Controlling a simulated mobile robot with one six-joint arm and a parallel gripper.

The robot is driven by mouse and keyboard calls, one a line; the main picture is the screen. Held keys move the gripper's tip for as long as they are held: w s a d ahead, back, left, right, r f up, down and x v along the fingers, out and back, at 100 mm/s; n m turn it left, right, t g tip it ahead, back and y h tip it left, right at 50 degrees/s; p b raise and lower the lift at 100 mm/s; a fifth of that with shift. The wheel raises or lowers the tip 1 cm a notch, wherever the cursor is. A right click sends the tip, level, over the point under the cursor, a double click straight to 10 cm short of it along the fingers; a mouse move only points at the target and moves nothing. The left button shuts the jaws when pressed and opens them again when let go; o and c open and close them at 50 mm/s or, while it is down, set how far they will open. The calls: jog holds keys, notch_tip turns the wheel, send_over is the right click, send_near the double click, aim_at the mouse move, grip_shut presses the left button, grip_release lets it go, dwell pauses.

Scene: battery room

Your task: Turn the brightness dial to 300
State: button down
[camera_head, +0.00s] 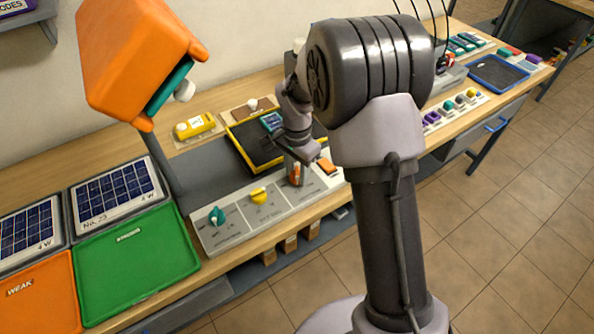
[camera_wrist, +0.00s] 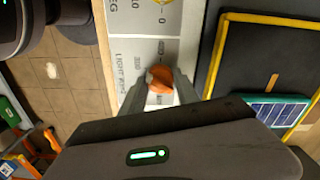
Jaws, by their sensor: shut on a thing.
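The control panel (camera_head: 228,240) is a long pale strip at the front of the bench. Its orange dial (camera_wrist: 160,77) sits beside printed numbers and a sideways "LIGHT" label in the wrist view, with what looks like 300 among the marks. My gripper (camera_wrist: 158,86) is shut on this dial, one finger on each side. In the head view the orange dial (camera_head: 295,175) is partly hidden by my gripper (camera_head: 299,167). I cannot tell the exact pointer setting. A teal dial (camera_head: 217,215) and a yellow dial (camera_head: 258,196) stand to the left on the panel.
An orange lamp head (camera_head: 135,55) overhangs the bench at left. An orange switch (camera_head: 327,167) is just right of the gripped dial. Behind it lies a yellow-rimmed black tray (camera_wrist: 222,55) with a small solar panel (camera_wrist: 275,110). A green tray (camera_head: 135,265) lies at left.

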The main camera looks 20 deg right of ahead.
aim_at(297, 172)
jog(key=c, duration=0.9)
grip_release()
notch_tip(297, 172, up, 18)
jog(key=p, duration=0.6)
jog(key=shift+f, duration=0.25)
jog(key=s+a+r+n+t+y+b, duration=0.1)
jog(key=s+r+n+t+b, duration=0.1)
jog(key=s+r, duration=0.35)
jog(key=s+a+r+n+t+b, duration=0.1)
jog(key=s+r+n+b, duration=0.1)
jog(key=s, duration=0.7)
jog(key=s+a+f+n+t+y+b, duration=0.1)
jog(key=s+f+n+t, duration=0.1)
jog(key=s, duration=0.9)
jog(key=shift+a+f+n+t+b, duration=0.2)
jog(key=shift+a+n+t+b, duration=0.1)
jog(key=shift+a+n+t, duration=0.15)
